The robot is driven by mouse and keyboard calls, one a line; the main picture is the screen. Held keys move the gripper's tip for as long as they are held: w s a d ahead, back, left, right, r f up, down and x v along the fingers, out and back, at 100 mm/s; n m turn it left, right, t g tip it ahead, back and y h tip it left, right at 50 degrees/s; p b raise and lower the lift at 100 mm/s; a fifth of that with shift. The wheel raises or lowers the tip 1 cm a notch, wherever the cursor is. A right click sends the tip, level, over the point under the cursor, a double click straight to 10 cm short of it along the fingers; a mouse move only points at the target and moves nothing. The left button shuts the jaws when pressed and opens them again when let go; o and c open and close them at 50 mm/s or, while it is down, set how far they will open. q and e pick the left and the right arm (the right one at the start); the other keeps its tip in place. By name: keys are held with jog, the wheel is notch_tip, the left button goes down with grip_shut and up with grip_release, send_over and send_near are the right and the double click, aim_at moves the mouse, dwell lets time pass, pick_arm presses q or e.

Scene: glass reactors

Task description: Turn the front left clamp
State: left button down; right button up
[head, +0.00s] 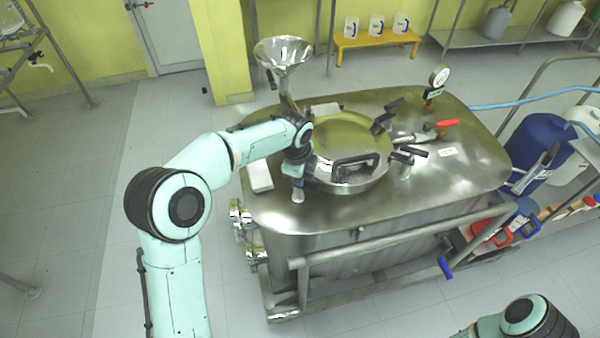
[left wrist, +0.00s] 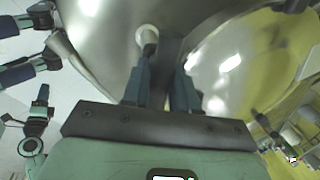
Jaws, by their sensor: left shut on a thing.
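The steel reactor (head: 440,180) has a round lid (head: 350,140) with a black-framed handle. My left gripper (head: 297,178) is at the lid's left front edge, pointing down, and shut on the front left clamp. The clamp's pale rounded end (head: 298,196) shows just below the fingers; the rest is hidden by the gripper. In the left wrist view, the clamp's knob (left wrist: 147,36) sticks out past the fingers of my left gripper (left wrist: 160,88), beside the lid's curved rim. Only a joint of my right arm shows at bottom right; its gripper is out of view.
Other clamps with black handles stand at the lid's right front (head: 408,156) and right back (head: 386,116). A red-handled valve (head: 446,124) lies right of the lid. A steel funnel (head: 284,52) rises behind my left wrist. A front rail (head: 390,230) borders the reactor.

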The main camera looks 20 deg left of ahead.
pick_arm(q)
jog(key=n, duration=0.3)
jog(key=shift+w+n+y, duration=0.15)
jog(key=shift+n+y, duration=0.15)
jog(key=shift+n, duration=0.1)
jog(key=n+p, duration=0.1)
jog(key=n, duration=0.2)
jog(key=shift+n+g+y, duration=0.3)
jog(key=n+p, duration=0.1)
jog(key=n, duration=0.2)
jog(key=shift+w+a+n, duration=0.1)
jog(key=shift+w+n, duration=0.05)
jog(key=shift+n, duration=0.15)
jog(key=shift+n+g+y, duration=0.4)
jog(key=shift+n+g, duration=0.1)
jog(key=shift+n, duration=1.1)
pick_arm(e)
jog(key=shift+w+r, duration=0.65)
jog(key=shift+r, duration=0.25)
jog(key=shift+w+r, duration=0.65)
jog(key=shift+r, duration=0.2)
pick_arm(q)
jog(key=shift+p, duration=0.3)
jog(key=c, duration=1)
grip_release()
jog(key=shift+r, duration=0.1)
